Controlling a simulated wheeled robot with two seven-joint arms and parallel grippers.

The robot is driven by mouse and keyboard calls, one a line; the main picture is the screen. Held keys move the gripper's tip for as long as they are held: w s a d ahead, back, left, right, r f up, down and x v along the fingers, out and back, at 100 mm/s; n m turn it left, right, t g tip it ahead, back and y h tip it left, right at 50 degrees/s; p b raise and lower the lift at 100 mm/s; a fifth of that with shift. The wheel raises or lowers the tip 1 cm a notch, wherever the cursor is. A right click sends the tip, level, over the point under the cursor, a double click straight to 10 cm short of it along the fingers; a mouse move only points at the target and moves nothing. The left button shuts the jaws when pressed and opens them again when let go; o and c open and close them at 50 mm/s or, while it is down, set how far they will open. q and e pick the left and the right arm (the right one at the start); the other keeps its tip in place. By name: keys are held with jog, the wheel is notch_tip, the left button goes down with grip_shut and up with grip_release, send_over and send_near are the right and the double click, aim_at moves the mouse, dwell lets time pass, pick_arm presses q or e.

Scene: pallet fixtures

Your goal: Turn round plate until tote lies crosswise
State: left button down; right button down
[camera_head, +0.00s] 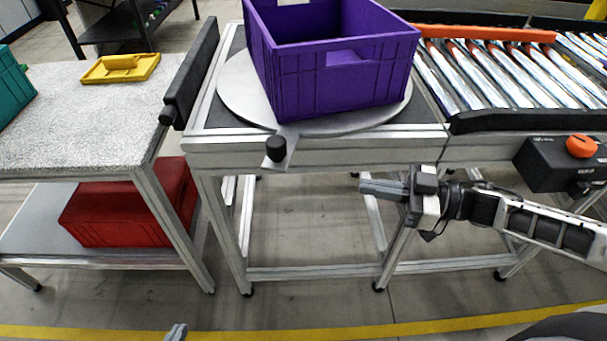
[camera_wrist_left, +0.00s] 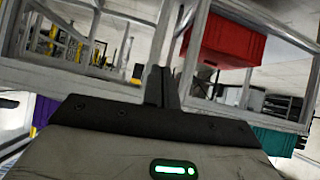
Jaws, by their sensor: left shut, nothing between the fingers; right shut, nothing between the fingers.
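The purple tote (camera_head: 335,75) sits on the round grey plate (camera_head: 238,90) on a metal-framed table. Its long direction is hard to judge, as its far end is cut off by the top edge. A black knob (camera_head: 276,149) stands on a tab at the plate's near edge. My right gripper (camera_head: 366,188) is shut and empty, in front of the table and below its top, right of the knob and apart from it. My left gripper's tip (camera_head: 177,332) just shows at the bottom edge, far from the plate; its shut, empty fingers show in the left wrist view (camera_wrist_left: 162,88).
A roller conveyor (camera_head: 500,75) with an orange bar adjoins the table on the right. A black box with an orange button (camera_head: 581,146) hangs there. A speckled side table (camera_head: 80,125) at left holds a yellow tray (camera_head: 121,68) and teal bin (camera_head: 14,88). A red bin (camera_head: 125,210) sits below.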

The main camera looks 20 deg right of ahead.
aim_at(286, 173)
jog(key=p+x, duration=0.1)
jog(key=x, duration=1.1)
jog(key=shift+w+a+r+p, duration=0.1)
jog(key=shift+w+r+p, duration=0.05)
jog(key=shift+p, duration=0.15)
jog(key=shift+w+a, duration=0.2)
jog(key=shift+a, duration=0.15)
pick_arm(q)
jog(key=shift+a+r, duration=0.15)
jog(key=shift+r, duration=0.15)
jog(key=shift+w, duration=0.1)
pick_arm(e)
jog(key=shift+a, duration=0.1)
